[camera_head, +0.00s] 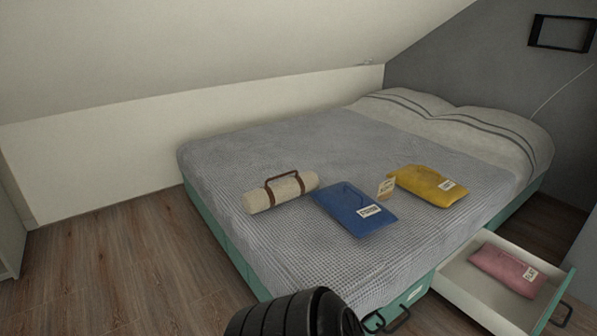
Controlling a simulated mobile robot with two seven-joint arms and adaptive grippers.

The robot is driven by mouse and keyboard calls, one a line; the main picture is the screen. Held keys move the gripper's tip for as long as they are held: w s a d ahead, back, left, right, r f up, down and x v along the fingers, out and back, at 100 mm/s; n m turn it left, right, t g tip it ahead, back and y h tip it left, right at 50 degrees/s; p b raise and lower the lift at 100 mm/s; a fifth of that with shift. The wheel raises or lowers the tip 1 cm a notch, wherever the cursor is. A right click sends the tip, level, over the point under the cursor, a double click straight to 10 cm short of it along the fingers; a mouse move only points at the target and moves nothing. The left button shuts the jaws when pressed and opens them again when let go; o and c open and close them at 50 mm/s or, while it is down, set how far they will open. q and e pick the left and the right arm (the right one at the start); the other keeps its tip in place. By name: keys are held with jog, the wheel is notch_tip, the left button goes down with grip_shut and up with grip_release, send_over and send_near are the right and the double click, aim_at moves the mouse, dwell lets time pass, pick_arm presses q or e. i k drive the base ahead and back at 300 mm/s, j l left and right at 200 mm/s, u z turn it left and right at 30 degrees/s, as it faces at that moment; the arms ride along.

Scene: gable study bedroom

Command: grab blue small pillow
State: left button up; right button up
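The blue small pillow (345,204) lies flat on the grey bedspread, near the front edge of the bed. It looks like a flat blue packet with a white label at its lower corner; the label's text is too small to read. Nothing covers it. Neither of my grippers shows in the head view. A black ribbed rounded part at the bottom edge, in front of the bed, looks like part of my arm, with no fingers visible.
On the bed (245,165), a beige roll with a brown strap (272,194) lies left of the pillow; a small card (386,189) and yellow packet (423,185) lie right. An open drawer (470,298) with a pink packet (505,268) juts out front right. Wooden floor (110,255) is clear at left.

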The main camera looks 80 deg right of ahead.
aim_at(361, 215)
jog(key=i+l+z, duration=0.15)
jog(key=i+z, duration=0.2)
jog(key=z, duration=0.15)
jog(key=i+z, duration=0.3)
jog(key=z, duration=0.15)
jog(key=i+z, duration=0.35)
jog(key=z, duration=0.15)
jog(key=i+j+z, duration=0.3)
jog(key=z, duration=0.15)
jog(key=i+z, duration=0.15)
jog(key=z, duration=0.25)
jog(key=i+z, duration=0.15)
jog(key=z, duration=0.25)
jog(key=i+j+z, duration=0.15)
jog(key=z, duration=0.25)
jog(key=i+j+z, duration=0.1)
jog(key=z, duration=0.3)
jog(key=i+j+z, duration=0.1)
jog(key=z, duration=0.3)
jog(key=j, duration=0.1)
